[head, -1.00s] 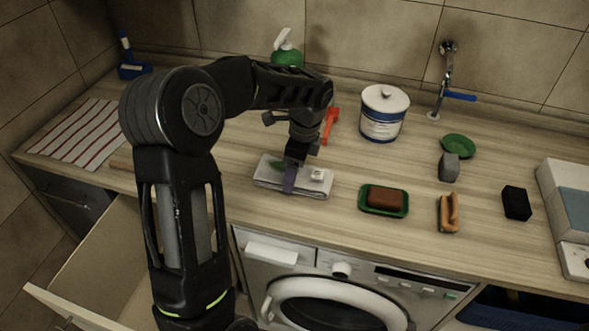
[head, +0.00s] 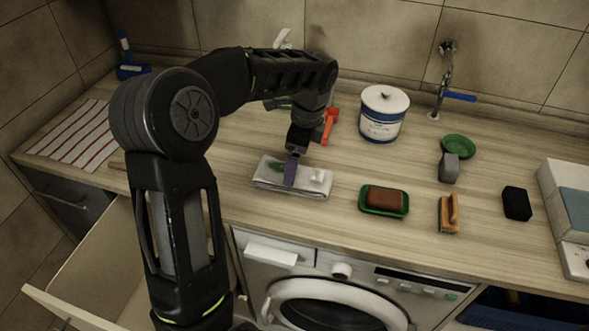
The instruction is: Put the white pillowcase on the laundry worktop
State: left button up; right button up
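The white pillowcase (head: 313,188) is a folded flat white bundle on the wooden worktop (head: 265,218), near its front edge, above the washing machine. A green patch and a small pale piece show on its top. My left gripper (head: 290,174) points down over its middle, with a purplish finger in front of it. I see the fingers edge-on, so their gap is hidden, and I cannot tell whether they touch the cloth. My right gripper is out of view.
A green dish with brown soap (head: 384,198), a wooden brush (head: 450,215) and a black sponge (head: 516,203) stand to the right. A white-and-blue tub (head: 383,115) is behind. A striped towel (head: 75,138) lies left. A drawer (head: 95,262) stands open below.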

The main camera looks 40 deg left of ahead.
aim_at(301, 173)
pick_arm(q)
notch_tip(301, 173, up, 8)
jog(key=d+p, duration=0.1)
jog(key=shift+w, duration=0.2)
jog(key=shift+s+f, duration=0.1)
jog(key=shift+f, duration=0.05)
dwell(0.4)
